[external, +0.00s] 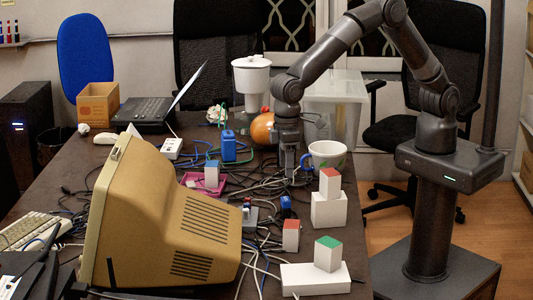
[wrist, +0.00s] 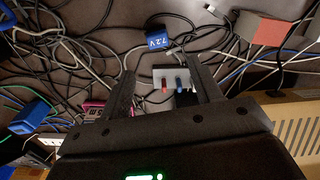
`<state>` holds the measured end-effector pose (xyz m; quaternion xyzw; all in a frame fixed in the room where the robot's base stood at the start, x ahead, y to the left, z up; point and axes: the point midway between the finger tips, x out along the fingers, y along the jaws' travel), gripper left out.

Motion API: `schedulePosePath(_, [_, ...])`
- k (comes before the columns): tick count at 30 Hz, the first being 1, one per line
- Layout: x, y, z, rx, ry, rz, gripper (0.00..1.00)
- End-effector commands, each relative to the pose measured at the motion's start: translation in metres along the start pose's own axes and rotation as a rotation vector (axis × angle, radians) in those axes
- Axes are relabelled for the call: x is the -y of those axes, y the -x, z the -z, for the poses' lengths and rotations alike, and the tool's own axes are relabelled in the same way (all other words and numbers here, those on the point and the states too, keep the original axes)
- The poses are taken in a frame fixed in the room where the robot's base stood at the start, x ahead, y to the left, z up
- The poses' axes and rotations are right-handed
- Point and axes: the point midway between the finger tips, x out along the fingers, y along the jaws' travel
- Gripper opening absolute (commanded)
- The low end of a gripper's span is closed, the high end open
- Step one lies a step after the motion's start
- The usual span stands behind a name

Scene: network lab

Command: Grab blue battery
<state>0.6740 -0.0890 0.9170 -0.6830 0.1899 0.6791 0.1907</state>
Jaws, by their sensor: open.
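A blue battery marked 7.2V (wrist: 152,40) lies among cables in the wrist view, just beyond my gripper's fingertips. A small blue block that looks like this battery (external: 286,203) shows in the external view on the cluttered table, in front of the white mug. My gripper (external: 290,176) points down above the cables, behind that block. In the wrist view my gripper (wrist: 161,68) is open, its two fingers apart and empty. A grey plate with red and blue connectors (wrist: 173,78) shows between the fingers, below them.
Cables cover the table around the battery. A beige monitor (external: 165,220), a white mug (external: 327,156) and white boxes with coloured tops (external: 328,210) stand nearby. Another blue object (external: 229,146) stands farther back; a clear bin (external: 337,105) is behind the mug.

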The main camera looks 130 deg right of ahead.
Motion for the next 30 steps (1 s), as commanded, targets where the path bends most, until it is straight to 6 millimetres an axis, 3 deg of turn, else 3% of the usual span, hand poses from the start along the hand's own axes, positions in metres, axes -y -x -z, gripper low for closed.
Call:
schedulePosePath(12, [-0.001, -0.056, 0.003, 0.007, -0.008, -0.004, 0.58])
schedulePosePath(20, [-0.002, -0.072, 0.002, 0.006, -0.007, -0.003, 0.58])
schedulePosePath(30, [-0.004, -0.115, -0.002, 0.007, -0.006, -0.003, 0.58])
